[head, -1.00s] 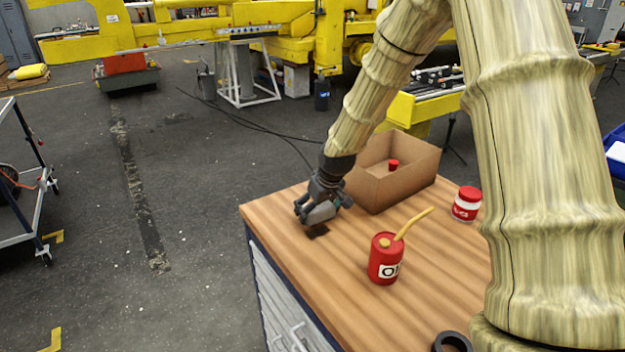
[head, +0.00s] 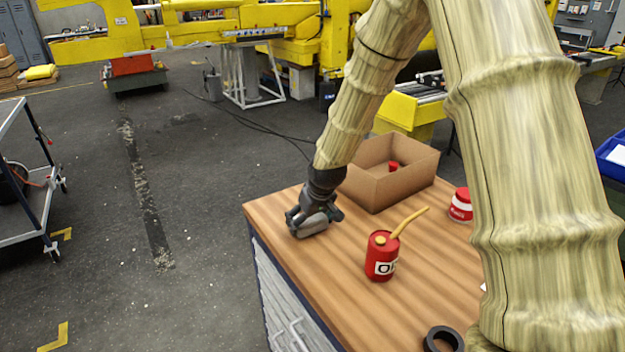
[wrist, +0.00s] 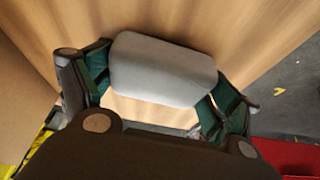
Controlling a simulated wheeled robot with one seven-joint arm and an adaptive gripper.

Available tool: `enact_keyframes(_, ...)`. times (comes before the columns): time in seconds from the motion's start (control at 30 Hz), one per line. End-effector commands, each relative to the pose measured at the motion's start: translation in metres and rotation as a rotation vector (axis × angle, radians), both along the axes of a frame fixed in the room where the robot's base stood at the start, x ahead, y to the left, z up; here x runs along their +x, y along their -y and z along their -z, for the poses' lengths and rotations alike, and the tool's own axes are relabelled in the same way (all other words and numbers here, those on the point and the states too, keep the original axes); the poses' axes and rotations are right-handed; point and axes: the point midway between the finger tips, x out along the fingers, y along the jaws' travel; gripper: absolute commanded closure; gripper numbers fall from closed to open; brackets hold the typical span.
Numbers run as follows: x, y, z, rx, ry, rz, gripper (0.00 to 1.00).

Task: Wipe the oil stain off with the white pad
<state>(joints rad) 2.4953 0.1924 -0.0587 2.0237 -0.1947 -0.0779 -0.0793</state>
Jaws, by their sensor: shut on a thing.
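My gripper (head: 314,222) is low over the left part of the wooden worktop, shut on the white pad (wrist: 163,70). In the wrist view the pad looks light grey and lies between the two fingers. In the head view its pale side (head: 312,229) shows under the fingers, at or very near the wood. I cannot tell whether it touches. No dark oil stain shows on the bare wood in either view now; the area under the pad and gripper is hidden.
A red oil can (head: 381,257) with a yellow spout stands right of my gripper. An open cardboard box (head: 377,192) is behind it. A red-and-white tin (head: 461,205) and a black ring (head: 443,340) are farther right. The worktop's left edge (head: 262,235) is close.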

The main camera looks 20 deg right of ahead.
Motion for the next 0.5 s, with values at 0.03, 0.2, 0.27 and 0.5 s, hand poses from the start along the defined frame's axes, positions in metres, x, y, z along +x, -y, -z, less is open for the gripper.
enact_keyframes(0.03,-0.001,-0.004,0.000,-0.001,-0.002,-0.001,0.34)
enact_keyframes(0.2,-0.003,-0.018,0.000,0.000,-0.002,0.002,0.34)
enact_keyframes(0.27,-0.002,-0.019,-0.006,0.001,-0.001,0.004,0.34)
enact_keyframes(0.5,-0.001,-0.021,-0.038,0.000,0.000,0.001,0.34)
